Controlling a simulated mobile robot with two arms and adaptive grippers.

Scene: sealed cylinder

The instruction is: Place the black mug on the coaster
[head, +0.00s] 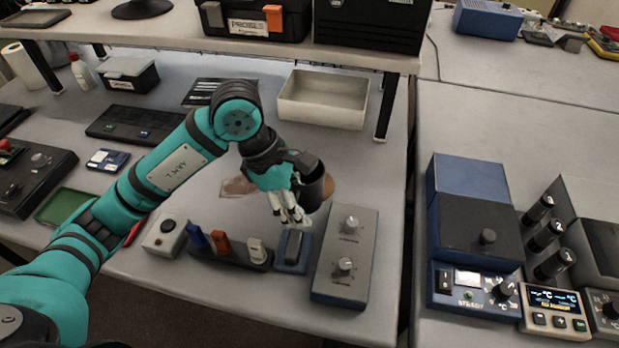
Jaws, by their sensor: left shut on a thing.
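The black mug (311,183) is in the head view near the middle of the bench. My left gripper (291,210) is shut on it from the left side, fingers pointing down and toward the front. A brown round edge (329,186), likely the coaster, shows just right of the mug; the mug hides most of it. I cannot tell whether the mug touches it or is above it. Another brown flat patch (238,187) lies left of the gripper, partly covered by my arm. My right gripper is not in view.
A grey box with knobs (345,255) stands front right of the mug. A small blue-based switch (293,251) and a strip of coloured switches (230,249) stand in front. An empty beige tray (322,112) lies behind. The bench right of the mug is fairly clear.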

